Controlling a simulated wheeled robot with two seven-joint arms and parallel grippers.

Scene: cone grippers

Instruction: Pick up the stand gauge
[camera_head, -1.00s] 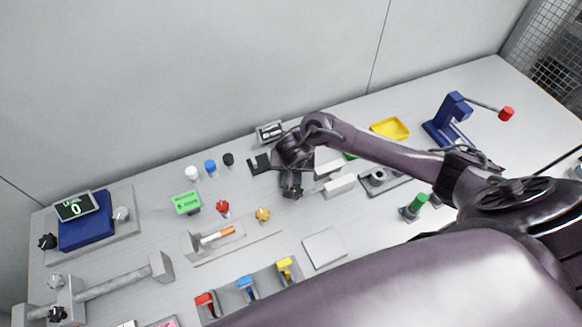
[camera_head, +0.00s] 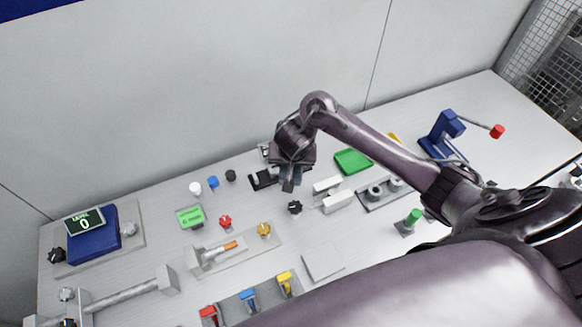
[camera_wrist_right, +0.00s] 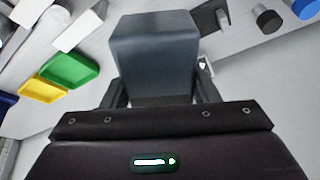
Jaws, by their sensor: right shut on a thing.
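My right gripper (camera_head: 289,180) is above the middle of the bench, fingers pointing down. In the right wrist view, its two fingers (camera_wrist_right: 160,97) are shut on the sides of a dark grey block (camera_wrist_right: 154,50), which appears to be the stand gauge. The block also shows in the head view (camera_head: 288,185), small and mostly covered by the gripper. It hangs above the bench, clear of the black knob (camera_head: 294,207) in front. A black bracket (camera_head: 262,180) stands just left of it. My left gripper is not in view.
A small framed device (camera_head: 264,150) is partly hidden behind my gripper. White blocks (camera_head: 338,202) and a green tray (camera_head: 353,161) lie to the right. White, blue and black knobs stand to the left. The wall rises close behind the bench.

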